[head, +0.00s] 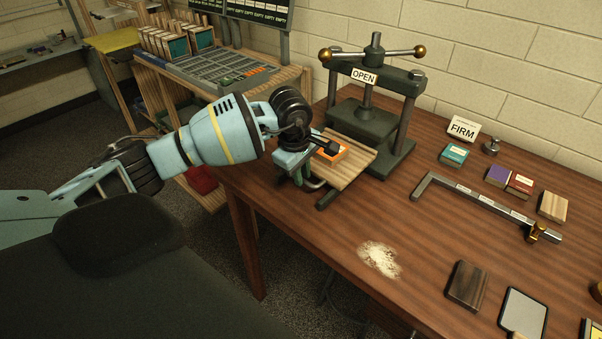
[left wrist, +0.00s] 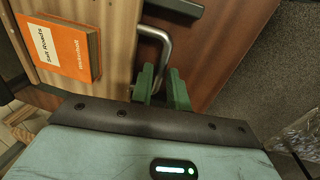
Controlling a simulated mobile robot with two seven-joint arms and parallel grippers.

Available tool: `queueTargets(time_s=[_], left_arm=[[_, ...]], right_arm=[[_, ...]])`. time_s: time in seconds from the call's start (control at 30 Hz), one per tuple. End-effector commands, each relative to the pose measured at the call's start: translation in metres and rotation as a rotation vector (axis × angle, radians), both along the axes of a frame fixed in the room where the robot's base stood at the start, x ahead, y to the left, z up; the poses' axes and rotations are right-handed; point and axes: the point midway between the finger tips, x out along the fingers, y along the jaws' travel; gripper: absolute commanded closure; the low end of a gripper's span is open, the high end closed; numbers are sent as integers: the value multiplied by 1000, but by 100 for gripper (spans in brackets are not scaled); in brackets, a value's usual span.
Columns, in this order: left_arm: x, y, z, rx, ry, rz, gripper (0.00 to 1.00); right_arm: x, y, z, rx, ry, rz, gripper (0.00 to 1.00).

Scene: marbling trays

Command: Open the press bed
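The dark metal book press (head: 379,124) stands at the back of the wooden table, with an OPEN sign (head: 363,77) on its crossbar. Its wooden bed (head: 355,167) sticks out at the front, toward my left arm. An orange book (head: 334,151) lies on the bed; it also shows in the left wrist view (left wrist: 66,50). A bent metal handle (left wrist: 164,42) is on the bed's edge. My left gripper (head: 302,181) is at this handle. In the left wrist view its green fingers (left wrist: 161,90) sit close on both sides of the bar. My right gripper is out of view.
Right of the press are a FIRM sign (head: 463,128), small books (head: 509,181), a long metal bar (head: 476,196) and wood blocks (head: 468,285). Pale powder (head: 379,258) lies at the front. A rack (head: 217,66) stands behind my left arm.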

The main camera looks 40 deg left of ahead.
Motion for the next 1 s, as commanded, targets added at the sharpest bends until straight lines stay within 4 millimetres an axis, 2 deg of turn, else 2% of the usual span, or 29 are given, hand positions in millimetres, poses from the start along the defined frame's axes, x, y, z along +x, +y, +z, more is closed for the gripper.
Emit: queueTargets(time_s=[0.03, 0.1, 0.47, 0.8, 1.0], left_arm=[[0, 0, 0, 0, 0, 0, 76], [0, 0, 0, 0, 1, 0, 68], [-1, 0, 4, 0, 0, 0, 68], [-9, 1, 54, 1, -3, 0, 68], [-13, 1, 73, 1, 0, 0, 68]], right_arm=[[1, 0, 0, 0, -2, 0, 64], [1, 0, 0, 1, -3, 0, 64], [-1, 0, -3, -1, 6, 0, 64], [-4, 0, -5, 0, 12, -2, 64], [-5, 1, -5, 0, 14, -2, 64]])
